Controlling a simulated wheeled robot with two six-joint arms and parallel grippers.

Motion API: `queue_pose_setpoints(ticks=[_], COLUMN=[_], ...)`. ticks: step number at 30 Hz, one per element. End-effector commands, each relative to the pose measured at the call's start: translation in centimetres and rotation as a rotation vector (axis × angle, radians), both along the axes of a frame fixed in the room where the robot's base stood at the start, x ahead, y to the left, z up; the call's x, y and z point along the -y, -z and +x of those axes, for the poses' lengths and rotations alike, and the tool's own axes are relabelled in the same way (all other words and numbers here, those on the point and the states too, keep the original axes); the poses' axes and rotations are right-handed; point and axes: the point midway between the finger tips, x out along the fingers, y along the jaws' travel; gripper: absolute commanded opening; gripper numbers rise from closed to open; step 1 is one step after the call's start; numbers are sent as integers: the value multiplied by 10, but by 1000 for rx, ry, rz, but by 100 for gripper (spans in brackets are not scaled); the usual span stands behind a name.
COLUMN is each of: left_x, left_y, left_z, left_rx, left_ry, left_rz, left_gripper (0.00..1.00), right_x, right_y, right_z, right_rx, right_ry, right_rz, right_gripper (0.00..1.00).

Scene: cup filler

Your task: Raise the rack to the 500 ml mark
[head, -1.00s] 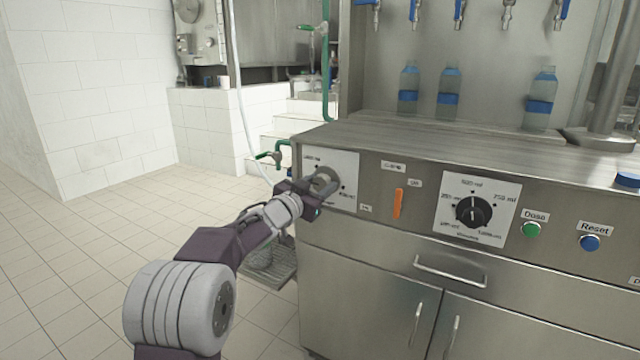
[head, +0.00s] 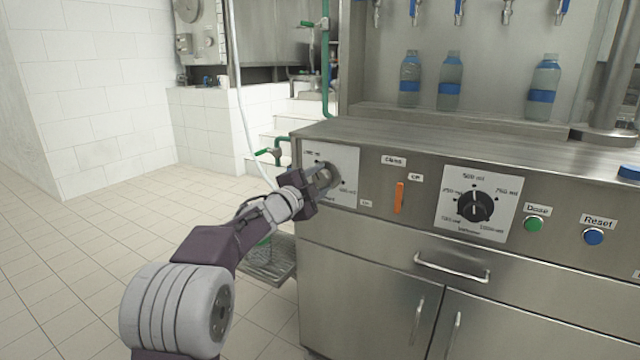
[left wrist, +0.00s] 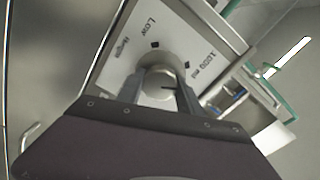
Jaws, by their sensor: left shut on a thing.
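A round grey knob (head: 330,176) sits on a white dial plate (head: 346,160) at the left end of the steel machine's front. My left gripper (head: 318,186) is shut on this knob. In the left wrist view the fingers (left wrist: 165,88) straddle the knob (left wrist: 157,94), and the plate (left wrist: 130,55) reads "Low" and "1000 ml"; the knob's exact setting is unclear. The rack (head: 450,121) is a raised steel ledge at the back of the worktop, with bottles (head: 449,80) standing upright on it below blue-handled taps (head: 459,10). My right gripper is not in view.
Right of the knob are an orange switch (head: 399,197), a black volume dial (head: 475,205) pointing up to 500 ml, a green Dose button (head: 533,224) and a blue Reset button (head: 593,237). Green pipes (head: 276,152) stand left of the machine. The tiled floor at left is clear.

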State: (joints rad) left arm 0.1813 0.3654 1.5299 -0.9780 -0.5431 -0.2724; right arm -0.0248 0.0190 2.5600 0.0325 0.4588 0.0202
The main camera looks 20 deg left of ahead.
Motion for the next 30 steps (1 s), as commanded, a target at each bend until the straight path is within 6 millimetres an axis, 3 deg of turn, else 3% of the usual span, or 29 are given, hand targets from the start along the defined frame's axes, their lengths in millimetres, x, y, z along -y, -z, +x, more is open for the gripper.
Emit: queue_pose_setpoints(ticks=[30], left_x=[0], left_y=[5], left_z=[0], left_rx=[247], left_ry=[2], left_rz=[931], left_gripper=[2], right_x=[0], right_y=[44], right_z=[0], right_rx=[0], right_ry=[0], right_rz=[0], right_gripper=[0])
